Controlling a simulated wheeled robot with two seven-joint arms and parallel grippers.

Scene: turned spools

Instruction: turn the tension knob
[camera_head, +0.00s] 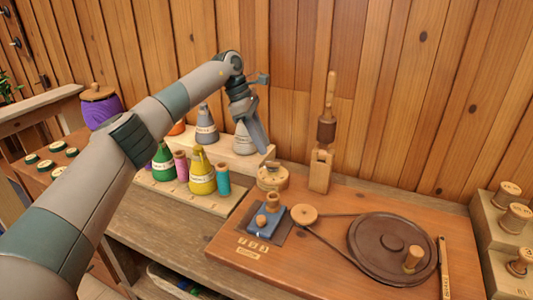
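A round pale wooden knob (272,177) with dark marks around it sits at the back left of the winder board (330,275); it looks like the tension knob, but no readable label confirms it. My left gripper (264,148) hangs above and a little left of this knob, pointing down, apart from it. Its fingers overlap from this angle, so I cannot tell whether they are open. A smaller wooden knob (272,199) stands on a blue block (267,222) in front. My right gripper is not in view.
A dark wheel (392,247) with a crank peg is belted to a small pulley (304,215). An upright wooden post (321,170) stands behind. Coloured cones, including a yellow one (202,175), and spools crowd the rack at left. Stepped blocks (490,240) with spools stand at right.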

